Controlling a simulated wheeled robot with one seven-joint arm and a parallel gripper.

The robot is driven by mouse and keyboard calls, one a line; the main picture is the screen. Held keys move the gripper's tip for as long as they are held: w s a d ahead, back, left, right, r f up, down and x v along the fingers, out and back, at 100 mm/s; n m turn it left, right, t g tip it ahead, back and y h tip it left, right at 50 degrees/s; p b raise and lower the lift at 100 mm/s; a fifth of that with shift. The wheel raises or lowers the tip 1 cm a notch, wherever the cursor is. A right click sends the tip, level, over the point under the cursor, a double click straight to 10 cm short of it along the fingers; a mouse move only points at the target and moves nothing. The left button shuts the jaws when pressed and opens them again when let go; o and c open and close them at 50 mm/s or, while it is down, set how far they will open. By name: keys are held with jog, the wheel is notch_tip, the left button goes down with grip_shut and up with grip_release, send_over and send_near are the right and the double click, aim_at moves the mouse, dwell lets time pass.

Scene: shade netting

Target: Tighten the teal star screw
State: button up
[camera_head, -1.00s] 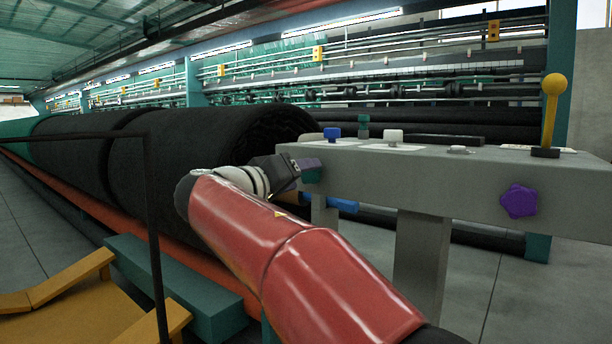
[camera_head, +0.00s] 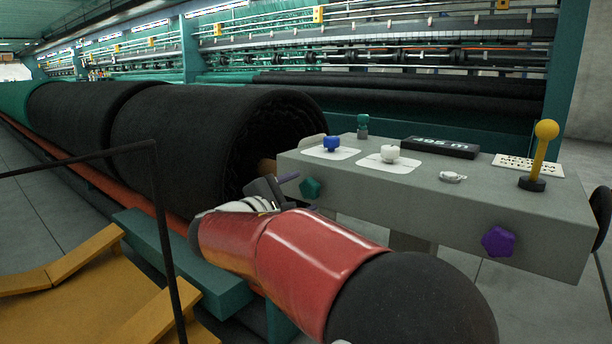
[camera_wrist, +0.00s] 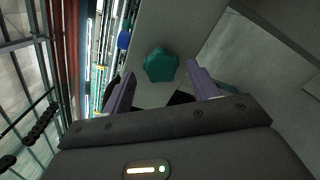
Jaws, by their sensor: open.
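The teal star screw (camera_head: 310,188) sits on the front face of the grey console (camera_head: 440,205), near its left end. In the wrist view the teal star screw (camera_wrist: 160,65) shows whole, ahead of and between the two purple fingers. My gripper (camera_wrist: 158,85) is open and empty, with the fingers apart on either side of the screw's line. In the head view my gripper (camera_head: 290,180) is just left of the screw; whether it touches cannot be told there, but a gap shows in the wrist view.
A purple star screw (camera_head: 497,241) is on the same face, further right. The console top carries a blue knob (camera_head: 331,144), a white knob (camera_head: 390,153), a teal knob (camera_head: 363,127) and a yellow lever (camera_head: 542,150). A black roll (camera_head: 205,140) lies left behind my arm.

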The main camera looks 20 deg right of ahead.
jog(key=shift+w+d, duration=0.1)
jog(key=shift+x, duration=1.2)
grip_shut()
jog(key=shift+f, duration=0.1)
jog(key=shift+f+b, duration=0.1)
jog(key=shift+b, duration=0.45)
